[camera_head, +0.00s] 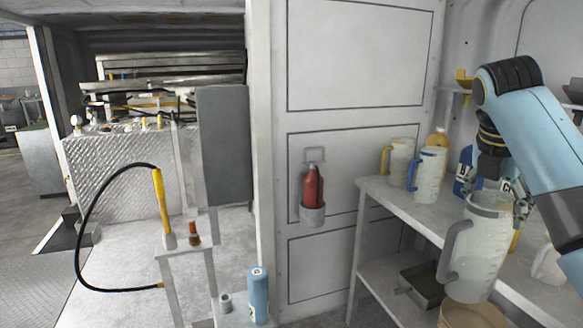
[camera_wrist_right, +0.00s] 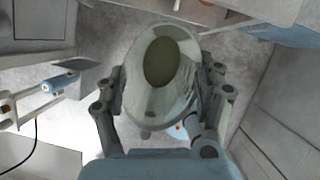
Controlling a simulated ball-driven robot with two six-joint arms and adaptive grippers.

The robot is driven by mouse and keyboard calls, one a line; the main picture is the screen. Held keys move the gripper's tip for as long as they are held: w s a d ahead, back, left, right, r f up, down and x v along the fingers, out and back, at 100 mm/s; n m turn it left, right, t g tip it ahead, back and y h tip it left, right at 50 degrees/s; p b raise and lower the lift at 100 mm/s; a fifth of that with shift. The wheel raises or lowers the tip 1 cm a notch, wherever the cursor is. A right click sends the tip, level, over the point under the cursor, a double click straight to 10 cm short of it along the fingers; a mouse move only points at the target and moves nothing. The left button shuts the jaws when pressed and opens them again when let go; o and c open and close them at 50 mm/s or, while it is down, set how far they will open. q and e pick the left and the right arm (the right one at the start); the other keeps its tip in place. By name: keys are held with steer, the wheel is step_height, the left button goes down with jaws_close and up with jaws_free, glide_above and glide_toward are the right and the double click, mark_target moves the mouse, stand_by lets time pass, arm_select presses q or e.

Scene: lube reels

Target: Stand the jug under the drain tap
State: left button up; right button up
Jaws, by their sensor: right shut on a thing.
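A clear, pale jug (camera_head: 480,246) with a grey handle on its left side is upright in the head view, in front of the shelf's right part. My right gripper (camera_head: 503,196) is shut on it near its rim, with my blue arm coming in from the right. In the right wrist view the jug (camera_wrist_right: 160,75) sits between the two fingers, its open mouth showing a dark greenish inside. I cannot make out which fitting is the drain tap. My left gripper is not in view.
A white shelf unit (camera_head: 385,195) holds a yellow-handled jug (camera_head: 401,160), a blue-handled jug (camera_head: 428,173) and bottles. A tan bucket (camera_head: 470,315) stands below the held jug. A blue can (camera_head: 258,296) and a hose (camera_head: 78,235) are at left.

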mark_target(464, 294)
step_height(464, 294, down, 21)
steer(key=b, duration=1.4)
steer(key=shift+s+r, duration=0.1)
steer(key=shift+f, duration=0.4)
steer(key=shift+w, duration=0.4)
